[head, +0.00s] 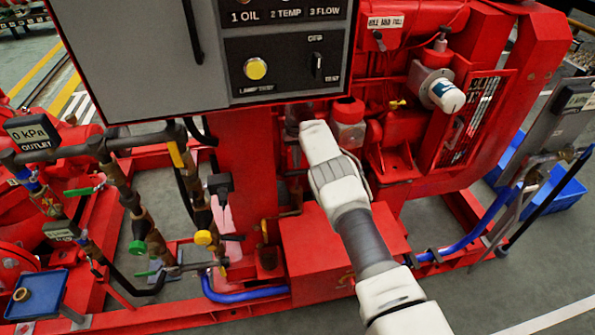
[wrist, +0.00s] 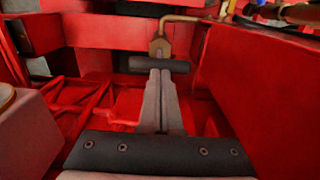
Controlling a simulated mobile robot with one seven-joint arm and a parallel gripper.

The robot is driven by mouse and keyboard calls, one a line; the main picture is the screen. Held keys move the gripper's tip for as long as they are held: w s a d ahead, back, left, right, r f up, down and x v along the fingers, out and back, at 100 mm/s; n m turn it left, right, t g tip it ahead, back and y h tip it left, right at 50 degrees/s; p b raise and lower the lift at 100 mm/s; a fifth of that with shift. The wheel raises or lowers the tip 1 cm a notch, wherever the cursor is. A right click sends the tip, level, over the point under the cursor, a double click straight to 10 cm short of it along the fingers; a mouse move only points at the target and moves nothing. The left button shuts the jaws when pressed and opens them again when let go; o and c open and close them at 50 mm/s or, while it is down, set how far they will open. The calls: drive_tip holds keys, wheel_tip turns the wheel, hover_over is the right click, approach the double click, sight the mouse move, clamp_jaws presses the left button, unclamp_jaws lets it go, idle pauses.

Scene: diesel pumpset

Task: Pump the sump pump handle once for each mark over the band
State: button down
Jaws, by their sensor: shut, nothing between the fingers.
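In the wrist view my gripper (wrist: 161,82) is shut and empty, with its two grey fingers together. A dark horizontal bar (wrist: 158,64), which looks like the sump pump handle's grip, lies just past the fingertips. I cannot tell whether they touch it. A brass fitting (wrist: 160,46) stands behind the bar, with a bent pipe (wrist: 190,19) running right from it. In the head view my white arm reaches up to the red pumpset and hides much of this spot. I cannot make out the band or its marks in either view.
A grey control panel (head: 285,65) with a yellow lamp button (head: 255,68) hangs above my arm. A red box (head: 335,255) sits below it on the frame. Pipes and valves stand at left, with a 0 kPa outlet display (head: 33,133).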

sight(297, 175)
drive_tip(key=shift+f+b, duration=3.6)
drive_tip(key=shift+b, duration=0.7)
drive_tip(key=shift+r+p, duration=1.45)
drive_tip(key=shift+r, duration=2.15)
drive_tip(key=shift+f, duration=0.1)
drive_tip(key=shift+f+b, duration=2.5)
drive_tip(key=shift+f, duration=0.9)
drive_tip(key=shift+r, duration=0.1)
drive_tip(key=shift+r+p, duration=2.05)
drive_tip(key=shift+r, duration=1.3)
